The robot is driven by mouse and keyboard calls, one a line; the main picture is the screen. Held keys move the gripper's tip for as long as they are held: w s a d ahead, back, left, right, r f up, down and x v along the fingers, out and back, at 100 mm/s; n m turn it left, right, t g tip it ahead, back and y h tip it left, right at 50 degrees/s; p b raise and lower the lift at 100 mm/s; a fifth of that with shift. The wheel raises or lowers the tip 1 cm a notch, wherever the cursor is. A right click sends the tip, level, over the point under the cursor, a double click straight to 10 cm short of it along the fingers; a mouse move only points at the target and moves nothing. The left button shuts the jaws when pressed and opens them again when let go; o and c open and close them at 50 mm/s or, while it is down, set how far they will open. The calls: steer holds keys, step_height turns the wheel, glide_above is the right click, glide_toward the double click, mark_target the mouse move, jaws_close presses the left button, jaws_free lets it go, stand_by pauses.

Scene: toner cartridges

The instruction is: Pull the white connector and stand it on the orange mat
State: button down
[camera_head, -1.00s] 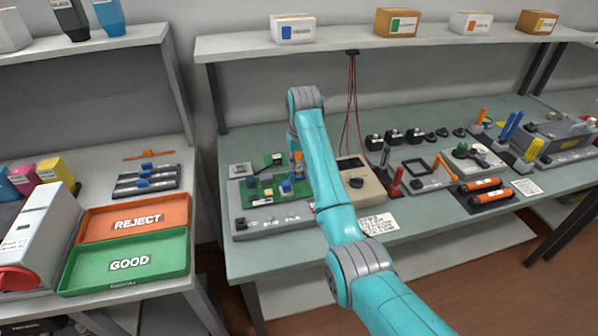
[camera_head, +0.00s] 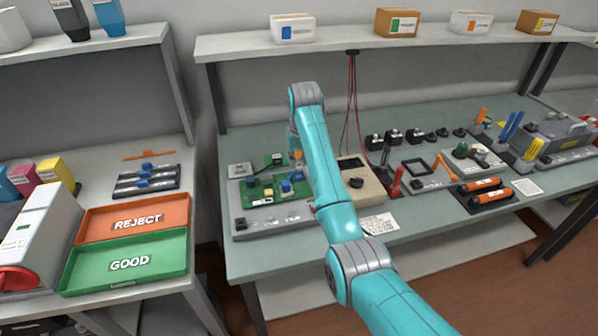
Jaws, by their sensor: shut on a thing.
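My arm reaches over the left part of the bench, and its wrist bends down behind the forearm. My gripper's fingers and anything between them are hidden behind my arm. A grey fixture (camera_head: 250,228) with a green circuit board (camera_head: 256,189) lies just left of the arm. Blue parts (camera_head: 287,186) and a small pale piece (camera_head: 268,199) sit on the board. I cannot tell whether the pale piece is the white connector. A small orange patch (camera_head: 297,156) shows beside the wrist; I cannot tell whether it is the mat.
A beige meter box (camera_head: 369,190) stands close right of my arm, with red cables (camera_head: 353,95) hanging behind. Black blocks, tools and orange cylinders (camera_head: 487,197) fill the bench further right. An orange REJECT tray (camera_head: 180,204) and green GOOD tray (camera_head: 75,268) lie on the left table.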

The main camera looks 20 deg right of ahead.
mark_target(299, 161)
steer(key=shift+r, duration=1.15)
stand_by(0.4)
steer(key=shift+r, duration=1.9)
